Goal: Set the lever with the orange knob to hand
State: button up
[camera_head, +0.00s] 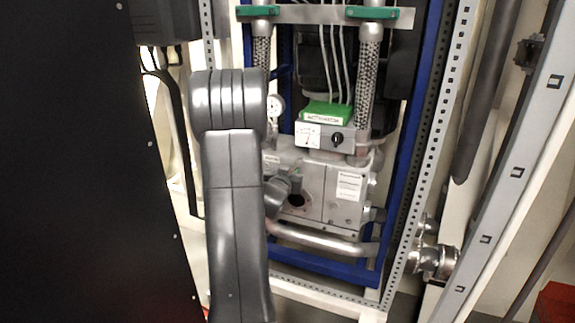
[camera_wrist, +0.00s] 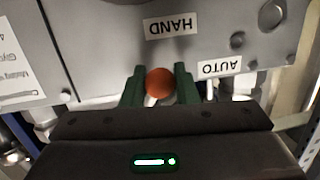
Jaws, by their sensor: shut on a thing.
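The orange knob (camera_wrist: 160,82) sits between the two green fingers of my gripper (camera_wrist: 160,88) in the wrist view. The gripper is shut on the knob. A small part of a pale lever shows just below the knob. The HAND label (camera_wrist: 172,26) is on the grey metal panel just above the knob, and the AUTO label (camera_wrist: 219,67) is to the right of the right finger. Both labels appear upside down. In the head view my arm hides the knob and lever, and my gripper cannot be made out.
A grey machine (camera_head: 318,190) with a green-topped meter box (camera_head: 325,120) stands inside a blue frame (camera_head: 405,150). A silver pipe (camera_head: 325,241) crosses low in front of it. A dark cabinet (camera_head: 80,170) fills the left, and a perforated upright (camera_head: 430,150) stands at the right.

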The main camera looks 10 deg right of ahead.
jog(key=shift+s+d+f+n+p, duration=0.15)
jog(key=shift+d+n+p, duration=0.05)
jog(key=shift+n+p, duration=0.25)
dwell(0.3)
jog(key=o, duration=1)
jog(key=shift+c, duration=0.2)
jog(key=shift+s, duration=0.1)
jog(key=v, duration=1.3)
jog(key=shift+s+a+p, duration=0.2)
jog(key=shift+a+p, duration=0.05)
jog(key=shift+p, duration=0.05)
jog(key=shift+w, duration=0.1)
jog(key=x, duration=1.3)
jog(key=shift+w+d+f+b, duration=0.1)
jog(key=shift+w+d+b, duration=0.15)
jog(key=shift+d+b, duration=0.1)
jog(key=shift+a, duration=0.1)
